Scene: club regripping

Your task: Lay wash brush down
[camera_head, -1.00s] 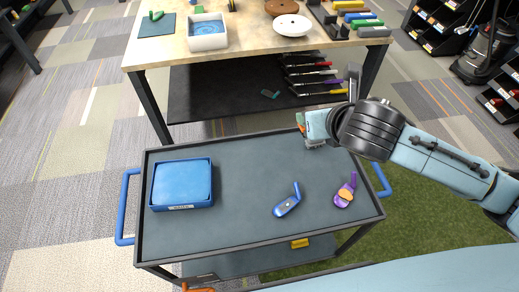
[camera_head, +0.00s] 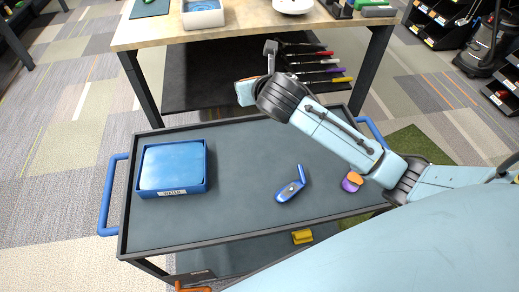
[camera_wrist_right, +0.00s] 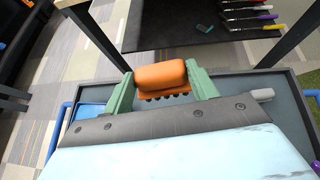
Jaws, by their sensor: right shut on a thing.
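My right gripper (camera_wrist_right: 161,88) is shut on the wash brush (camera_wrist_right: 160,76), an orange block with dark bristle tufts below it, held between green fingers. In the head view the gripper (camera_head: 244,93) is above the cart's far edge, and most of the brush is hidden. The dark-topped cart (camera_head: 235,207) carries a blue tray (camera_head: 172,191) with a white label on its front; its lettering is too small to read. The gripper is to the right of the tray, farther back.
A blue tool (camera_head: 290,190) and a purple and orange tool (camera_head: 351,183) lie on the cart's right half. The cart top between tray and blue tool is clear. A wooden table (camera_head: 245,27) with a dark lower shelf (camera_head: 200,81) stands behind.

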